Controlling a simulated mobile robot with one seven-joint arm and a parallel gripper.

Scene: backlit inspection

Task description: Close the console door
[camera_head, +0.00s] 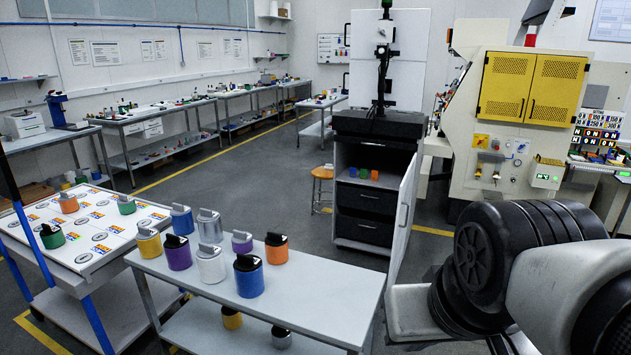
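The console (345,150) is a grey cabinet in the middle of the view, with an open upper shelf holding small coloured blocks and two dark drawers (365,199) below. Its door (401,232) is a pale upright panel on the right side. My arm (520,262) fills the lower right, to the right of the door. My gripper's fingers do not show. The door's lower edge is hidden behind the white bench and my arm.
A white bench (330,292) with several coloured canisters stands between me and the console. A sloped table (85,250) is at the left. A cream machine with yellow doors (535,88) stands behind my arm. Grey floor is open left of the console, around an orange stool (322,174).

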